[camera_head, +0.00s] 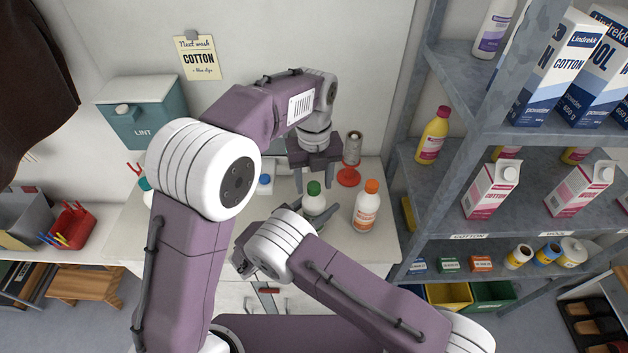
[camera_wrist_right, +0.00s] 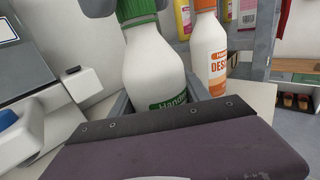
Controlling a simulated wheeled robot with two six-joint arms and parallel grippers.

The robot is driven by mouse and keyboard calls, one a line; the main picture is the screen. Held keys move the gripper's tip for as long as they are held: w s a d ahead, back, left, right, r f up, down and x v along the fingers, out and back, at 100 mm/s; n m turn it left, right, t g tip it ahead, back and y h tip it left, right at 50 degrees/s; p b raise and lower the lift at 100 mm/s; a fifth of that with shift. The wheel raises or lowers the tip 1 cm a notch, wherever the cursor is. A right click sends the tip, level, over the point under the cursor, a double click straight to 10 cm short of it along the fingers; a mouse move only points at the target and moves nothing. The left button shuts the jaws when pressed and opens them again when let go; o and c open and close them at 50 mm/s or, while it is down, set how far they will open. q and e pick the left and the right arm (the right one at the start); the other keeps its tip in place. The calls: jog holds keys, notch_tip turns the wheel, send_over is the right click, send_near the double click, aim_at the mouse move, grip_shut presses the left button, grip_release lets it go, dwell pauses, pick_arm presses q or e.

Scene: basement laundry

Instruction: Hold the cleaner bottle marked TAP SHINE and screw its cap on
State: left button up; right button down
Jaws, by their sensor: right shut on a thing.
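A white bottle (camera_head: 314,206) with a green cap (camera_head: 313,188) stands upright on the worktop. In the right wrist view the bottle (camera_wrist_right: 155,65) shows a green label starting "Hand"; I cannot read TAP SHINE anywhere. My right gripper (camera_head: 312,215) is shut on its body, one finger on each side. The green cap (camera_wrist_right: 135,8) sits at the bottle's top; I cannot tell how tightly. My left gripper (camera_head: 313,178) points down from above, its fingers apart on either side of the cap, with gaps showing in the head view.
A white bottle with an orange cap and label (camera_head: 366,208) stands close on the right. A small blue-and-white item (camera_head: 265,184) lies left. Grey shelves (camera_head: 455,150) with cartons border the right side.

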aim_at(305, 216)
pick_arm(q)
notch_tip(305, 216, up, 12)
dwell(0.7)
pick_arm(e)
jog(key=shift+c, duration=2.2)
grip_release()
jog(key=shift+s+a, duration=0.25)
jog(key=shift+a, duration=0.05)
jog(key=b+v, duration=0.2)
jog(key=v, duration=0.5)
jog(key=shift+s+a+f+b, duration=0.1)
jog(key=shift+s+a+b, duration=0.1)
jog(key=shift+b, duration=0.15)
pick_arm(q)
notch_tip(305, 216, down, 3)
jog(key=shift+r, duration=0.15)
pick_arm(e)
jog(key=shift+s+a, duration=0.25)
jog(key=shift+s, duration=0.05)
